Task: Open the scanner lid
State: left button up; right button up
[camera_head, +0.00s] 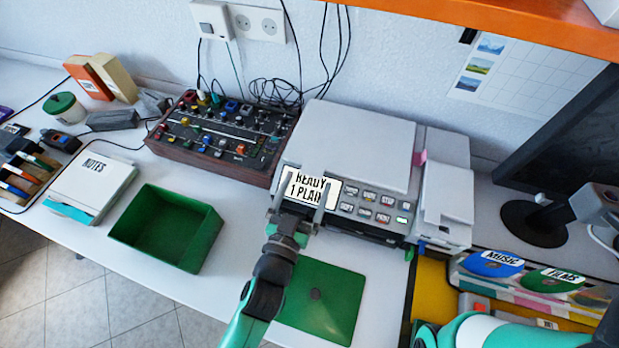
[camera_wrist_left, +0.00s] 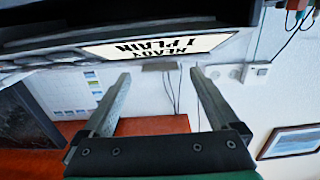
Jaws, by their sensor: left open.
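The scanner (camera_head: 300,150) is a grey-white machine at the back middle of the counter, with a flat lid (camera_head: 365,140) lying shut on top. Its front has a panel of several buttons (camera_head: 370,206) and a label (camera_head: 296,186) reading "READY 1 PLAIN". My left gripper (camera_head: 303,185) is open and empty in front of that label, its fingers apart on either side of it. In the left wrist view the open fingers (camera_wrist_left: 160,77) show below the upside-down label (camera_wrist_left: 158,46). Whether they touch the scanner I cannot tell. My right gripper is out of view; only part of my right arm shows at bottom right.
A control box with knobs (camera_head: 180,143) stands close left of the scanner, cables behind it. A white unit (camera_head: 446,195) adjoins its right side. A black round stand (camera_head: 520,225) is at right.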

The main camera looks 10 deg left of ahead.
pick_arm(q)
jog(key=shift+w+d, duration=0.2)
jog(key=shift+w, duration=1.15)
grip_shut()
